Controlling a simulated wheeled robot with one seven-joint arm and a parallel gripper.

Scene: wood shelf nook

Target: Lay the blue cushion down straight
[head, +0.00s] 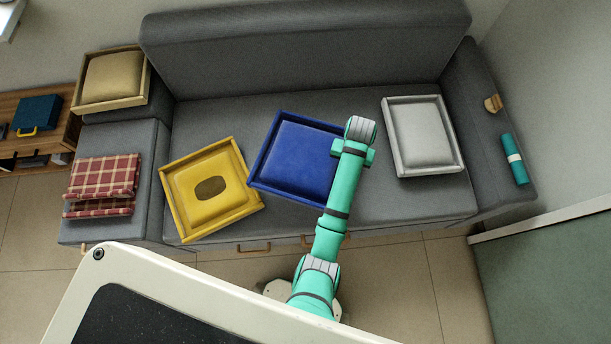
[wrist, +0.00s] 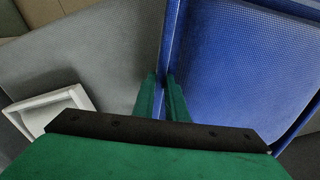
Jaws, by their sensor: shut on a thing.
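The blue cushion (head: 296,160) lies in the middle of the grey sofa seat, with a raised rim around a padded centre. It is turned at an angle to the sofa's back in the head view. My gripper (head: 345,153) is over its right side. In the wrist view, my gripper (wrist: 162,88) has its two green fingers either side of the rim of the blue cushion (wrist: 245,65), shut on it. The fingertips are hidden by my arm in the head view.
A yellow cushion (head: 235,174) with a dark oval patch lies close to the left, tilted. A white cushion (head: 427,138) lies to the right, with bare seat (head: 386,199) between. A beige cushion (head: 113,78) and folded checked cloths (head: 104,176) are at far left. The backrest (head: 300,50) stands behind.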

